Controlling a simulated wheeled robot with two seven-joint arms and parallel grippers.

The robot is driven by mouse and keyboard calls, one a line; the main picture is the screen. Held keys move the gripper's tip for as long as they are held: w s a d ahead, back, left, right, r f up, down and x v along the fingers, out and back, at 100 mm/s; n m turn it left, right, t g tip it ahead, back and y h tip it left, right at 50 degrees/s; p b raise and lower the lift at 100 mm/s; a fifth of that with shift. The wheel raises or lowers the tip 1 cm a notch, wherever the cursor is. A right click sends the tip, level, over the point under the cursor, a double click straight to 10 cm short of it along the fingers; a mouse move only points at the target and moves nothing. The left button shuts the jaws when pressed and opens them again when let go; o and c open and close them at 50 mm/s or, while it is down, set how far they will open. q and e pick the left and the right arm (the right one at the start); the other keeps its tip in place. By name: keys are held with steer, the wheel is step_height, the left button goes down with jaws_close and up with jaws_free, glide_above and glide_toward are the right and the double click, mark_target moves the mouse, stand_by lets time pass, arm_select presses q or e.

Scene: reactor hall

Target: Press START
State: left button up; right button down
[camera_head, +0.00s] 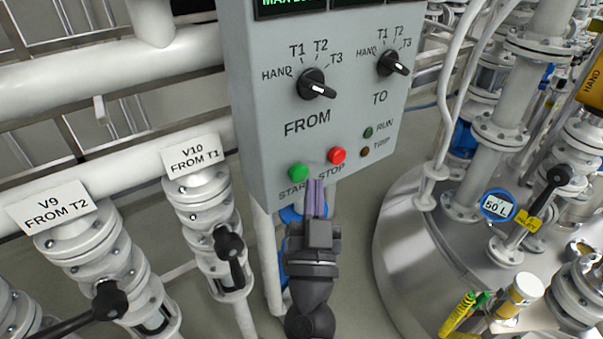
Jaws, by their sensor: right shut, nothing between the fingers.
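The grey control panel (263,110) stands upright in the middle of the head view. Its green START button (298,173) is at the lower left, with the START label below it partly hidden by my gripper. The red STOP button (336,155) is to its right. My right gripper (316,184) comes up from below, shut and empty. In the picture its tips lie just below and between the two buttons, a little right of the green one. I cannot tell whether they touch the panel. My left gripper is not in view.
The FROM knob (314,84) and the TO knob (392,63) stick out above the buttons. The RUN lamp (368,132) and TRIP lamp (365,152) look dark. Valves V10 (205,200) and V9 (90,240) stand left. A steel tank (405,255) stands right.

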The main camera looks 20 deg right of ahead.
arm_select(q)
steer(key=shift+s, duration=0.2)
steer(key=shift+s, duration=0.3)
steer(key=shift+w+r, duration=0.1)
arm_select(e)
steer(key=shift+w, duration=0.1)
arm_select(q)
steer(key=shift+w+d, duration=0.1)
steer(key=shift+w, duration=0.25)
arm_select(e)
steer(key=shift+w+a, duration=0.15)
steer(key=shift+w, duration=0.15)
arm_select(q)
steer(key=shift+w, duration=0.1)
